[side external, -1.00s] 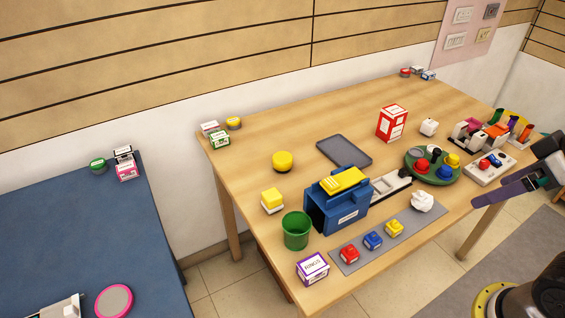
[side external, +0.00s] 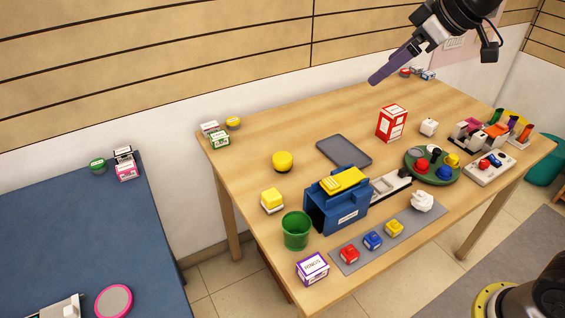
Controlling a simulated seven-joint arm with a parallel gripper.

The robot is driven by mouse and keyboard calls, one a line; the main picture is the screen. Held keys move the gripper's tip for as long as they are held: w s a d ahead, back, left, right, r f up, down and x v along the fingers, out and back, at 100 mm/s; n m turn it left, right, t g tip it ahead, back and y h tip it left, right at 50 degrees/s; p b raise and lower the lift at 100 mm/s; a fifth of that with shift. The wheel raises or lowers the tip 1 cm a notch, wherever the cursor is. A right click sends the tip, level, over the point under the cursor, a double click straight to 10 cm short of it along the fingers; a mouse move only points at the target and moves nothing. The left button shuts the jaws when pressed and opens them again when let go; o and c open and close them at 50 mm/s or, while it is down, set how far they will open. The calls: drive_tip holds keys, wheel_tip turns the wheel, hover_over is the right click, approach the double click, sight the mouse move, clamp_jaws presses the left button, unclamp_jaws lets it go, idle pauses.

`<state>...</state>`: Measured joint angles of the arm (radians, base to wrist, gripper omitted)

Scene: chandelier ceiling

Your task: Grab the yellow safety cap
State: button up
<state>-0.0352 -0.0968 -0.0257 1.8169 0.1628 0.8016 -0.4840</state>
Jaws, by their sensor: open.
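Several small cap-shaped things sit on a round green tray (side external: 412,174) at the right of the table. They include a yellow cap (side external: 452,160) at the tray's right, a red one (side external: 421,166) and a blue one (side external: 445,173). A larger yellow rounded thing (side external: 282,161) lies alone on the table at left of centre; I cannot tell which is the safety cap. My gripper (side external: 374,80) is open, with a long purple finger pointing down and left. It is high, in front of the wall in the picture, apart from both yellow things.
A red and white box (side external: 391,123), a dark grey tray (side external: 344,151) and a blue container with a yellow top (side external: 341,197) stand mid-table. A green cup (side external: 296,231) and a grey mat (side external: 365,257) with small coloured blocks are at the front. Bare wood surrounds the lone yellow thing.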

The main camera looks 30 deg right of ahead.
drive_tip(key=w+a+f+n, duration=0.15)
drive_tip(key=w+f, duration=0.35)
drive_tip(key=w, duration=0.6)
drive_tip(key=g, duration=0.4)
hover_over(284, 157)
drive_tip(key=s, duration=0.2)
drive_tip(key=shift+y, duration=0.3)
drive_tip(key=f, duration=1.7)
drive_tip(key=d+f, duration=0.1)
drive_tip(key=f, duration=0.8)
drive_tip(key=shift+w+f, duration=0.1)
drive_tip(key=shift+f, duration=0.05)
drive_tip(key=shift+t, duration=0.3)
drive_tip(key=shift+x, duration=3)
drive_tip(key=c, duration=1.3)
